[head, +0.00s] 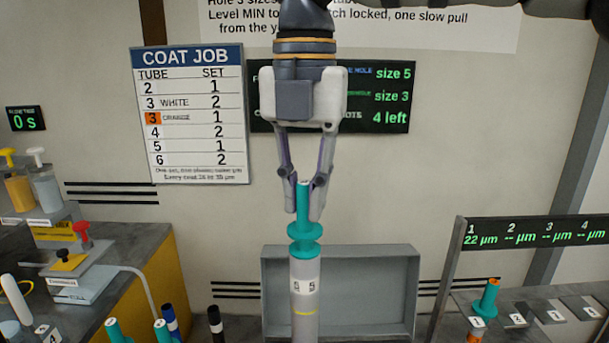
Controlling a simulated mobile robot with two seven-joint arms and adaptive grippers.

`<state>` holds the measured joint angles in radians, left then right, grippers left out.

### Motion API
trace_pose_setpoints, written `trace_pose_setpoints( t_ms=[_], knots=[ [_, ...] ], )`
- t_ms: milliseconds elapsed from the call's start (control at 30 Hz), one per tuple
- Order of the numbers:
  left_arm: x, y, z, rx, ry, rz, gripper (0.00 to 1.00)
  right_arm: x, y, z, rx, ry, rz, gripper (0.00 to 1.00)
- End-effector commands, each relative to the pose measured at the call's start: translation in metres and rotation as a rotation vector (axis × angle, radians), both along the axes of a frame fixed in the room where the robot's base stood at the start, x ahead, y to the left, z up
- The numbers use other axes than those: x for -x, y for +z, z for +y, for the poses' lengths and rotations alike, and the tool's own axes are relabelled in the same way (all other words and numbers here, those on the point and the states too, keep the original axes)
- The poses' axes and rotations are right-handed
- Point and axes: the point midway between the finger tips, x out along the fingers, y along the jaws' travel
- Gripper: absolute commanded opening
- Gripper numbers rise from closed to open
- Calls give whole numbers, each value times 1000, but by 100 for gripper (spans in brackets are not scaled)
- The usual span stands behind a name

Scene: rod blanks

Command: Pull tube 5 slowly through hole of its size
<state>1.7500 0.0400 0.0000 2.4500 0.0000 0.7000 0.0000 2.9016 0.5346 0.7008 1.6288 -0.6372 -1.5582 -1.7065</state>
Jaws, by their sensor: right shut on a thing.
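My right gripper (305,205) points straight down in the middle of the head view. It is shut on the upper stem of a teal holder (304,240). The teal holder's flanges sit right at the top of an upright grey tube (304,273) marked 5, with a yellow band lower down. The tube's lower end is cut off by the picture's bottom edge, and I cannot see any hole around it. My left gripper is not in view.
A grey open box (400,262) stands behind the tube. At left are bottles with yellow and white tops (43,180) and more teal holders (115,330). At right, a rack (540,305) has numbered places, a teal holder (489,298) at place 1, and a display reading 22 µm (481,239).

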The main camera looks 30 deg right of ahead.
Motion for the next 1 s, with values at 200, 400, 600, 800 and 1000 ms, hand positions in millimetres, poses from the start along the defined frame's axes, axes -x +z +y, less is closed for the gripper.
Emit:
trace_pose_setpoints(
  t_ms=[200, 400, 600, 800, 1000],
  knots=[
    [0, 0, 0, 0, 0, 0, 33, 0, -20, 0, 1, 0, 1, 0],
    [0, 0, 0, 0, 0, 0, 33, 1, -38, 0, 0, 1, 1, 0],
    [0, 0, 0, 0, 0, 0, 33, 0, -56, 0, 1, -1, 1, 0],
    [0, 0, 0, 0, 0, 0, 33, 0, -63, 0, 0, 0, 0, 0],
    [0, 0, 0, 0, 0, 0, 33, 0, -64, 0, 0, 0, 0, 0]
  ],
)
